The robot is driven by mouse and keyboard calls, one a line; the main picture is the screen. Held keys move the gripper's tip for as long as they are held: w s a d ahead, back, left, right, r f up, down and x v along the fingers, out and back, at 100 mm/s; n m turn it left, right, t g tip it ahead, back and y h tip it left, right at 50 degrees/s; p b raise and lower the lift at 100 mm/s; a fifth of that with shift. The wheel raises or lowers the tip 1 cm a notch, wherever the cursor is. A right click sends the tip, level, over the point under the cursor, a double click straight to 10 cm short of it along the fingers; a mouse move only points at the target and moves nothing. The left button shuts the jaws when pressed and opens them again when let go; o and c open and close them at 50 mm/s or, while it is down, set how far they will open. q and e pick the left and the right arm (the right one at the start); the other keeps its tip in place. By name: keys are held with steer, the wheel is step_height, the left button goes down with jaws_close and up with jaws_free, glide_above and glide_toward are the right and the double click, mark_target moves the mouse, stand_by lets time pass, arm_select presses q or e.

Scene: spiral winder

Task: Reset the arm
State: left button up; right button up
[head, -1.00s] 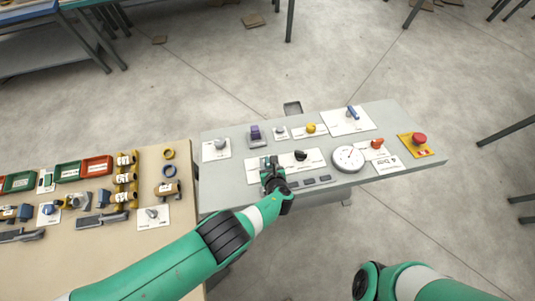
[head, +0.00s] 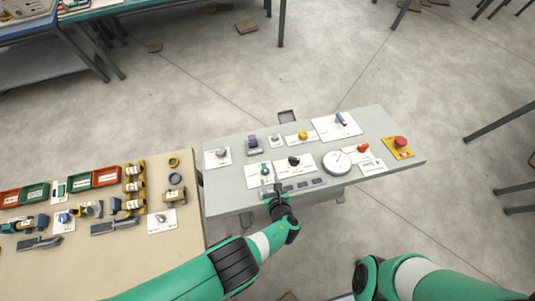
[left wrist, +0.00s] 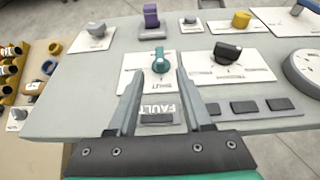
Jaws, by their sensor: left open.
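My left gripper (left wrist: 158,105) is open and empty in the left wrist view. Its fingers reach over the front part of the grey control panel (head: 230,200), on either side of a button strip marked FAULT (left wrist: 158,112). A teal knob (left wrist: 160,61) on a white plate lies just beyond and between the fingertips. In the head view the left gripper (head: 277,189) is at the panel's front edge, below the teal knob (head: 265,170). My right arm shows at the bottom right, but its gripper's fingers cannot be made out.
The panel also carries a black knob (head: 294,161), a round gauge (head: 337,161), a red button (head: 400,142), a yellow knob (head: 303,135) and a blue lever (head: 341,119). A beige table (head: 190,235) with tools and bins adjoins on the left.

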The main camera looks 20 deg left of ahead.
arm_select(q)
steer(key=shift+s+d+r, duration=0.2)
steer(key=shift+s, duration=0.05)
arm_select(e)
steer(key=shift+r, duration=0.25)
